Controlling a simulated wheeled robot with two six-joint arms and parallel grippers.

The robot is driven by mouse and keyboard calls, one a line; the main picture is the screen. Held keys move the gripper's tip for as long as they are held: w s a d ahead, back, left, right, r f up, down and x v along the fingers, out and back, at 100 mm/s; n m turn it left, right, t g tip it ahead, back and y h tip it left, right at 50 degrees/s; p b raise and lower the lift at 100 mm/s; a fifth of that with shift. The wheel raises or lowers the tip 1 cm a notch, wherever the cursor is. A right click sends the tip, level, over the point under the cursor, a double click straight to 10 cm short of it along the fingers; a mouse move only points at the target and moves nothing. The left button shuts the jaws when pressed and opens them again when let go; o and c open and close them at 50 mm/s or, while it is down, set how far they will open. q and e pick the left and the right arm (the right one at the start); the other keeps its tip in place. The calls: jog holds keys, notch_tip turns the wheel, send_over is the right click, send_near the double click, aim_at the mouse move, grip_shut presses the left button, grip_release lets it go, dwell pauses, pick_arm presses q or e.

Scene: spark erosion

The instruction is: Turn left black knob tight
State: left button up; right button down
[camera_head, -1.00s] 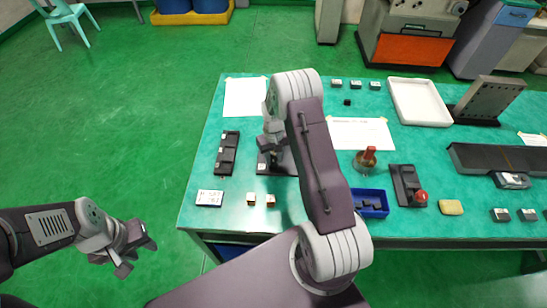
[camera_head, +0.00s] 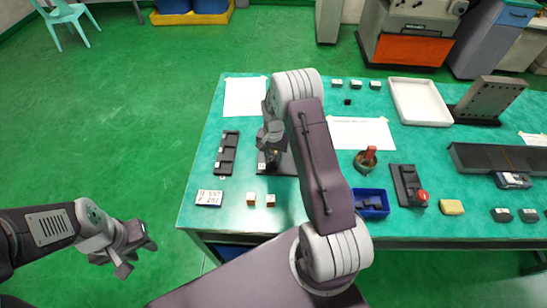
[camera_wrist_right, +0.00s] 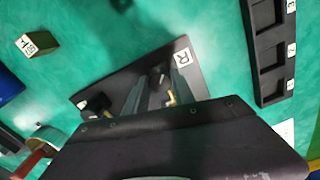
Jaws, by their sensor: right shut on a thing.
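A dark fixture plate (camera_head: 288,163) lies on the green table, partly hidden by my right arm. In the right wrist view the plate (camera_wrist_right: 205,84) carries a white label and black parts. One black knob (camera_wrist_right: 98,103) shows at its left end in that view, beside the fingers. My right gripper (camera_head: 272,158) points down over the plate's left part. In the wrist view its fingers (camera_wrist_right: 157,88) are closed around a dark knob, mostly hidden between them. My left gripper (camera_head: 139,257) is open and empty, left of the table over the floor.
A black slotted tray (camera_head: 227,153) stands left of the plate. A blue bin (camera_head: 371,204) and a red-knobbed device (camera_head: 409,186) stand right of my right arm.

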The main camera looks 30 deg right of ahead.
aim_at(273, 158)
jog(key=m, duration=1.3)
jog(key=shift+w+m, duration=0.1)
jog(key=shift+m, duration=0.2)
dwell(0.5)
jog(key=c, duration=1.1)
grip_release()
jog(key=shift+o, duration=0.2)
jog(key=shift+r, duration=0.15)
notch_tip(273, 158, up, 9)
jog(key=shift+f+b, duration=0.1)
jog(key=shift+b, duration=0.6)
